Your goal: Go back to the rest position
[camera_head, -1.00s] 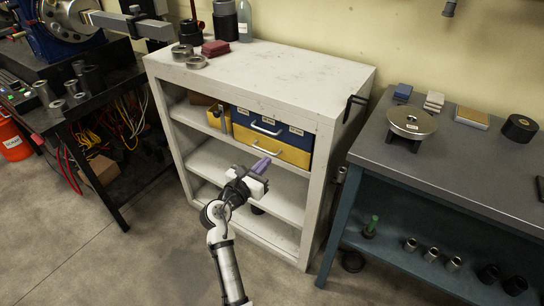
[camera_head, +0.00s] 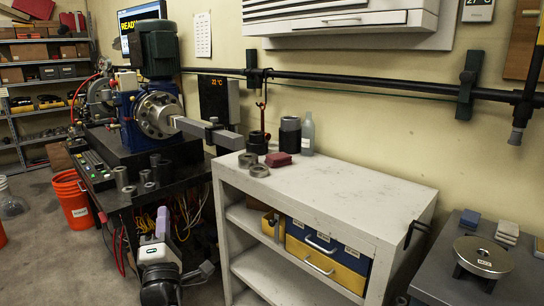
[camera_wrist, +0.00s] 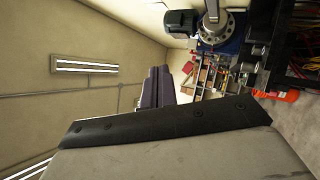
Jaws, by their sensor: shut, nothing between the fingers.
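My gripper (camera_head: 162,221) shows at the lower left of the head view, a white hand with purple fingers pointing up. It stands in front of the black bench, left of the white shelf unit, and holds nothing. In the wrist view its purple fingers (camera_wrist: 155,88) are together, with no object between them. The rest position itself is not marked by anything in view.
The white shelf unit (camera_head: 350,200) stands right of my gripper, with rings and a red block (camera_head: 278,159) on top. The torque machine (camera_head: 160,115) sits on the black bench behind. An orange bucket (camera_head: 74,200) stands on the floor at left. A grey bench is at right.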

